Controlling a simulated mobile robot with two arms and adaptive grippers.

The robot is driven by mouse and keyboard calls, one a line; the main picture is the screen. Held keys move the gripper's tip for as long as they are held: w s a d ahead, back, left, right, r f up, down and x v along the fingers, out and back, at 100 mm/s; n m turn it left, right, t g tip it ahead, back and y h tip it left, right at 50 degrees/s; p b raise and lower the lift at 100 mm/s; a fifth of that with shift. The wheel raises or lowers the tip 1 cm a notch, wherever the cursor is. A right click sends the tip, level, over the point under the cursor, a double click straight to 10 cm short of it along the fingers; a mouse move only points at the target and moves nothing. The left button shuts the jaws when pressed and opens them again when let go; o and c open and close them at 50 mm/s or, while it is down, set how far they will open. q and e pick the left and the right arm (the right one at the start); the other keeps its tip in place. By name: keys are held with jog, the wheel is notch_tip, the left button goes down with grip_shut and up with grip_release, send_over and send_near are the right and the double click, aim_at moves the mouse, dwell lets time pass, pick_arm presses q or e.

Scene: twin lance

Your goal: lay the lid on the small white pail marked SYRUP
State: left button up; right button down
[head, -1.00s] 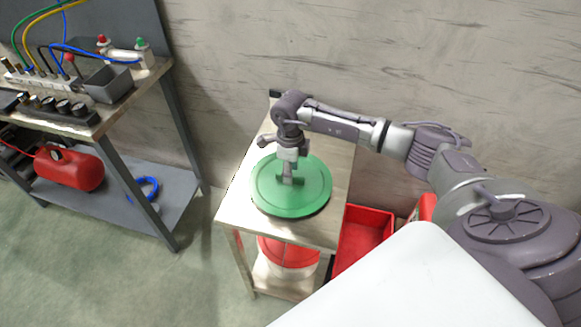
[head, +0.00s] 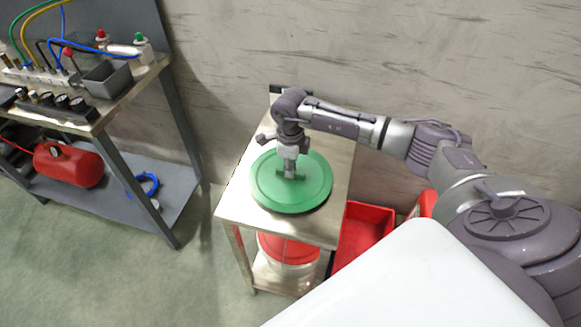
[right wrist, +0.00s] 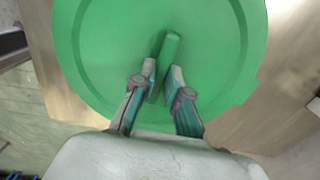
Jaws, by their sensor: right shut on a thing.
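A round green lid (head: 268,190) with a raised rim and a bar handle (right wrist: 169,46) is over the small metal-topped table. My right gripper (head: 290,176) points down at the lid's middle and is shut on the handle. In the right wrist view my right gripper's fingers (right wrist: 163,74) stand on either side of the handle, and the lid (right wrist: 105,45) fills most of the picture. I cannot tell whether the lid rests on something or hangs just above the tabletop. No SYRUP marking is readable. My left gripper is out of view.
A white pail with a red top (head: 288,252) stands on the table's (head: 232,207) lower shelf. A red bin (head: 365,235) is to its right. A grey bench (head: 140,87) with hoses and a red tank (head: 68,165) stands left. The floor between is clear.

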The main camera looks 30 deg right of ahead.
jog(key=shift+r+p, duration=1.85)
jog(key=shift+r, duration=1.1)
jog(key=shift+f, duration=0.1)
